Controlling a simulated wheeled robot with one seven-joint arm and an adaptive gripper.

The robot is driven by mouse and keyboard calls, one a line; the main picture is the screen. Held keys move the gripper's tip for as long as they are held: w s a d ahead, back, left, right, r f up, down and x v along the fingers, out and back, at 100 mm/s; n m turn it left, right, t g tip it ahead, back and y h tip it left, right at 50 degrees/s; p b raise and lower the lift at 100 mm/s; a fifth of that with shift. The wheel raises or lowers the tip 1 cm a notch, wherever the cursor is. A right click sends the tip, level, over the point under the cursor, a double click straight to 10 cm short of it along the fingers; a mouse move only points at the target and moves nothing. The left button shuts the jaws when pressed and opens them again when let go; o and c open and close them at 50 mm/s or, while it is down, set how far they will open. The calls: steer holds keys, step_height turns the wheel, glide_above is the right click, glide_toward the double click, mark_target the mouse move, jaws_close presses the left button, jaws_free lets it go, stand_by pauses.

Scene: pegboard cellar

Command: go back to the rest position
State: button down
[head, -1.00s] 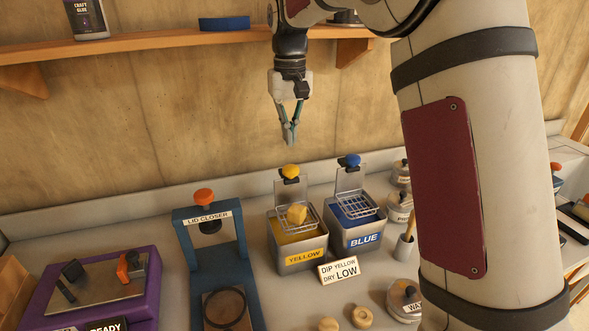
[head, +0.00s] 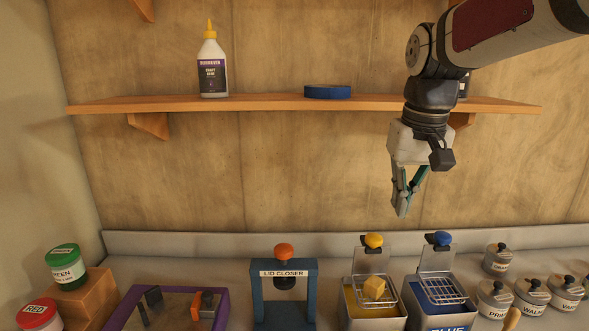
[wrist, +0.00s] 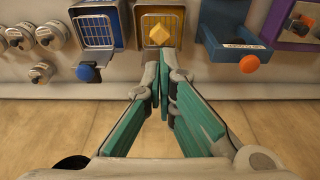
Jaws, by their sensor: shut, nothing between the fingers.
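My gripper (head: 404,207) hangs in the air in front of the wall, above and behind the yellow and blue dip tanks. Its teal fingers point down and are shut, with nothing between them. In the wrist view the fingertips (wrist: 164,70) meet just short of the yellow tank. The yellow tank (head: 374,323) has a wire rack with a yellow block (head: 374,286) on it. The blue tank (head: 440,312) stands to its right, its rack empty.
A wall shelf (head: 270,103) holds a glue bottle (head: 212,68) and a blue roll (head: 327,92), close to my wrist.

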steer(key=s+f+t, duration=0.1)
steer(key=s+f, duration=0.1)
steer(key=s, duration=0.8)
steer(key=s+f+t, duration=0.2)
steer(key=s, duration=0.8)
steer(key=shift+s+f+t, duration=0.15)
steer(key=shift+s+t, duration=0.15)
steer(key=shift+s, duration=0.05)
